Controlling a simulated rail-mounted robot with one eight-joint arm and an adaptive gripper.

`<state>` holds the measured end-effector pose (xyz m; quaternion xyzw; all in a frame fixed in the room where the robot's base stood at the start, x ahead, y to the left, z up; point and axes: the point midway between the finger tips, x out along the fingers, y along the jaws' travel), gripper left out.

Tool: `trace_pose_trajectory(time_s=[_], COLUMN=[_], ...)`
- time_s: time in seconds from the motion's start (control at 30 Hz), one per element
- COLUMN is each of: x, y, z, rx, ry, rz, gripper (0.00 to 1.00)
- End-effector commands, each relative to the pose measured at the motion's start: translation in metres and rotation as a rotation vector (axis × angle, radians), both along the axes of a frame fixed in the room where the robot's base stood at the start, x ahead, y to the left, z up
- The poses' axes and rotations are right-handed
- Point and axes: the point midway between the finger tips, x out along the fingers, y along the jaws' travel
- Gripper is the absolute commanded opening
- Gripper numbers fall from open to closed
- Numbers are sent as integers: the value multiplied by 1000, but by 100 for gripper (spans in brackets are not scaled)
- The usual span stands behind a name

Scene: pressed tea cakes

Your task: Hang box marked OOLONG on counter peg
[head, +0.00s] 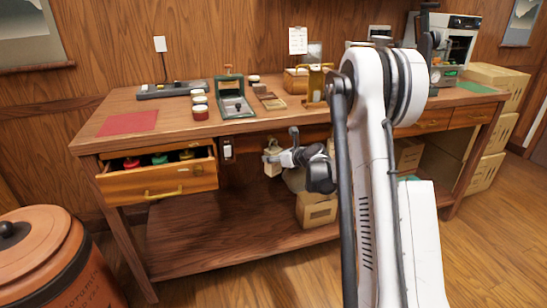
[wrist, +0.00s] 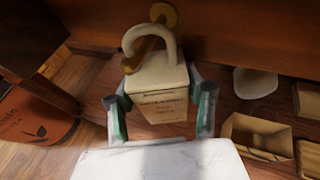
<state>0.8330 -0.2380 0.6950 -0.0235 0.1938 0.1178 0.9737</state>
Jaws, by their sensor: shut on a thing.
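A cream box (wrist: 159,90) with a loop handle on top is between the two fingers of my gripper (wrist: 163,105), which is shut on it. Its printed lettering is too small to read. A brass-brown peg (wrist: 163,14) with a round knob sticks out below the counter edge. In the wrist view the peg crosses the loop and seems to pass through it; I cannot tell whether the loop rests on it. In the head view my gripper (head: 282,157) holds the box (head: 270,167) upright under the counter front.
An open drawer (head: 160,181) with colored lidded items juts out on the left. A lower shelf (head: 200,240) holds cardboard boxes (head: 316,210). The counter top (head: 170,115) carries tins, a tray and tools. A large orange canister (head: 50,265) stands at lower left.

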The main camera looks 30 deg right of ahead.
Motion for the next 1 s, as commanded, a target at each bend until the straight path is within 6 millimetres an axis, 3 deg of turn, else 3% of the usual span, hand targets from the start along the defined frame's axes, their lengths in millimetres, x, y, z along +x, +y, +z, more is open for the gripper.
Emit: trace_pose_trajectory(time_s=[0.3, 0.33, 0.47, 0.5, 0.67, 0.9, 1.0], x=[0, 0, 0, 0, 0, 0, 0], y=[0, 0, 0, 0, 0, 0, 0], z=[0, 0, 0, 0, 0, 0, 0], rx=[0, 0, 0, 0, 0, 0, 0], ry=[0, 0, 0, 0, 0, 0, 0], rz=[0, 0, 0, 0, 0, 0, 0], gripper=[19, 47, 64, 68, 68, 98, 100])
